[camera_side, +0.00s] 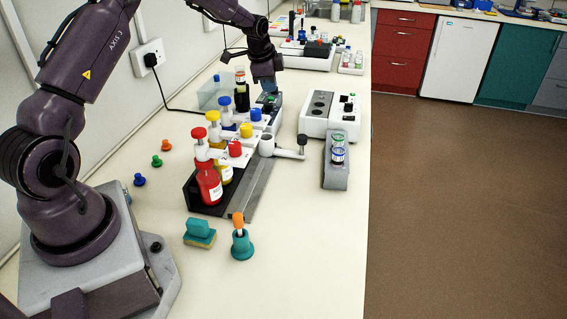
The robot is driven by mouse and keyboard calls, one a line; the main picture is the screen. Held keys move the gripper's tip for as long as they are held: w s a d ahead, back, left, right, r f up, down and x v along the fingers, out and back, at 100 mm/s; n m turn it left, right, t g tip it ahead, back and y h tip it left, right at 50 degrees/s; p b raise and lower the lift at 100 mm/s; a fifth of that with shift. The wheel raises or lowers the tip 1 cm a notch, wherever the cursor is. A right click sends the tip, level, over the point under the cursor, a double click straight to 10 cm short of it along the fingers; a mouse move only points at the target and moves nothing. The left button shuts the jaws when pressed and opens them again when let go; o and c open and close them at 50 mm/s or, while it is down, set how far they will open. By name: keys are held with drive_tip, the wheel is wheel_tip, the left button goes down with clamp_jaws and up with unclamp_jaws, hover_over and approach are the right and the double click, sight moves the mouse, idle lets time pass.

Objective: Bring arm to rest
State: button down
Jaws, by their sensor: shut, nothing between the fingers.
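My gripper (266,82) hangs at the end of the purple arm, pointing down over the far part of the bench (310,240). It is behind the row of bottles and beside the white instrument box. It looks shut and holds nothing that I can see. Its fingertips are small and partly lost against the dark equipment below, so I cannot tell how close they are to it.
Red (208,182), yellow and blue-capped bottles stand in a dark rack. A white instrument box (322,113) and a grey vial holder (336,172) are to the right. A teal holder with an orange-topped item (241,243) stands in front. The bench's right front is clear.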

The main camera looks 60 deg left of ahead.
drive_tip(key=s+d+r+n+t, duration=0.1)
drive_tip(key=s+d+r+n, duration=0.1)
drive_tip(key=s+d+r, duration=0.55)
drive_tip(key=s+d+r+n, duration=0.1)
drive_tip(key=s+d+r, duration=0.3)
drive_tip(key=d+r, duration=0.7)
drive_tip(key=s+d+n, duration=0.1)
drive_tip(key=s+d, duration=0.2)
drive_tip(key=s, duration=0.3)
drive_tip(key=s+d+n+t+h, duration=0.1)
drive_tip(key=s+d, duration=0.1)
drive_tip(key=s, duration=0.4)
drive_tip(key=s+d+n, duration=0.2)
drive_tip(key=s+d, duration=0.1)
drive_tip(key=s, duration=0.3)
drive_tip(key=shift+d+h, duration=0.3)
drive_tip(key=shift+h, duration=0.1)
